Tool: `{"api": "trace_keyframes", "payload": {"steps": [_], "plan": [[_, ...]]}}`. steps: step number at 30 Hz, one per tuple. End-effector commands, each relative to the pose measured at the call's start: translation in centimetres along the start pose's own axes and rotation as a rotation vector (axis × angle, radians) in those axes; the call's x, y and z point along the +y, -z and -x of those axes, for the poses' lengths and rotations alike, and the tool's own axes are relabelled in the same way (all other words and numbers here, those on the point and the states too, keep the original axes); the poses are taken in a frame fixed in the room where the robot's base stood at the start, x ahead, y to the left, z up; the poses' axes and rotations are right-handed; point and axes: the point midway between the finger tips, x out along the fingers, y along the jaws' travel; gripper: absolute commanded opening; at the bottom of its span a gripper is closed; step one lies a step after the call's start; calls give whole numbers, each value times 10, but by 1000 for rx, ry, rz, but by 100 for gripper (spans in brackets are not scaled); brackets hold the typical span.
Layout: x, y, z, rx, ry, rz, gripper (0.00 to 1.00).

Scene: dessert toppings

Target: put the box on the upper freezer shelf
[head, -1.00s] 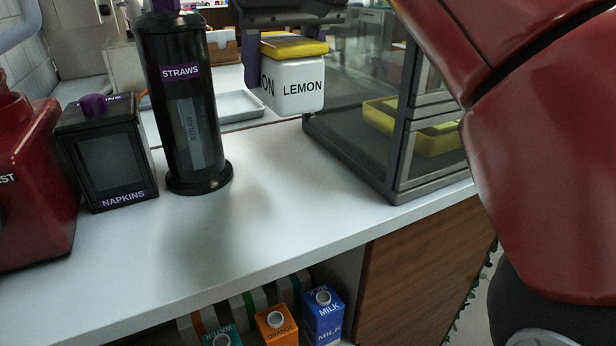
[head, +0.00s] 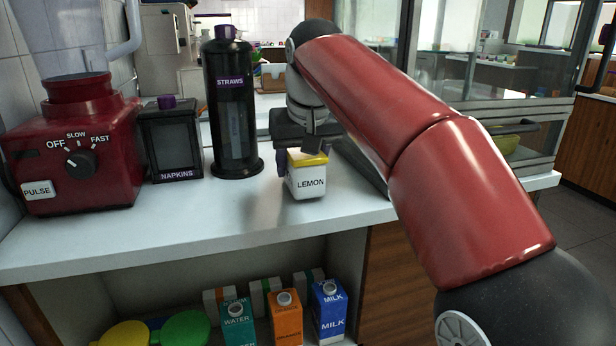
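The box is a small white box with a yellow lid and the word LEMON (head: 310,184), upright in the middle of the head view. My gripper (head: 305,165) reaches down from above, with its fingers on either side of the box, and looks shut on it. The box is low over the front part of the white counter (head: 120,240). I cannot tell whether its bottom touches the counter. I cannot make out an upper freezer shelf in this view.
A black straws dispenser (head: 232,120), a napkins holder (head: 174,145) and a red blender (head: 80,150) stand left of the box. A glass case (head: 450,85) is at the right, partly behind my arm. Cartons, including a blue milk carton (head: 329,312), stand below the counter.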

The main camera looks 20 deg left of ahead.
Motion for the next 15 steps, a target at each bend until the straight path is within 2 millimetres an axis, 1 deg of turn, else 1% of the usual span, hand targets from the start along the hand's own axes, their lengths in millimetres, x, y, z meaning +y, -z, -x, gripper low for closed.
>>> {"api": "trace_keyframes", "payload": {"steps": [1, 7, 12, 13, 15], "plan": [[-1, -3, -7, 3, 0, 1, 23], [-1, -2, -4, 3, 0, 0, 23], [-1, -3, -7, 2, 0, 0, 23], [-1, -3, -8, 1, 0, 0, 56], [-1, -3, -7, 1, 0, 0, 65]]}}
